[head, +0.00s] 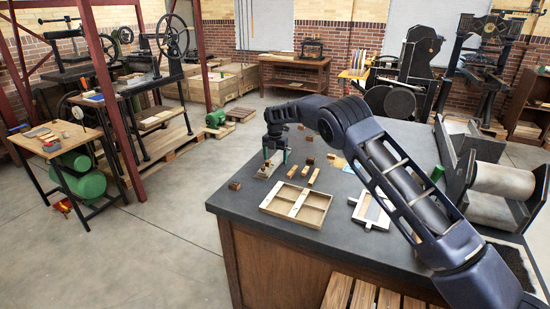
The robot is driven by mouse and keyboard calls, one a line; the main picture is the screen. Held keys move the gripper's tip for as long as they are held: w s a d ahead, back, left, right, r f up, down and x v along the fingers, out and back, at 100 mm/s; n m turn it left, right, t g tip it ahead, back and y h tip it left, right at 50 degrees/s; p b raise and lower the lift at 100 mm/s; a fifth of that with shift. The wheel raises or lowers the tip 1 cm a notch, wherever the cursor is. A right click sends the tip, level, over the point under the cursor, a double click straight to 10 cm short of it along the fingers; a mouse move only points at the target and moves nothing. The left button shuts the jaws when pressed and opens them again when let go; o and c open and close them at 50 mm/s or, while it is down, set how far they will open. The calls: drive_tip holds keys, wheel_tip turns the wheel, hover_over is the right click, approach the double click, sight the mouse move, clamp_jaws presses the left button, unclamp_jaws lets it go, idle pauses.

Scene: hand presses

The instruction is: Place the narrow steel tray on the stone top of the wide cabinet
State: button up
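The wide cabinet has a dark grey stone top (245,208) and a brown wooden front. My arm reaches over it from the right. My gripper (272,160) points down close above the top's far left part.
A divided wooden tray (318,203) and a pale frame with a handle (370,211) lie on the stone top. Several small wooden blocks (313,177) stand behind the tray. A roller press (500,182) stands at the right. The top's front left is bare.

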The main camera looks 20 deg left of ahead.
sight(275, 162)
wheel_tip(275, 162, up, 12)
drive_tip(key=shift+r, duration=0.15)
idle(0.7)
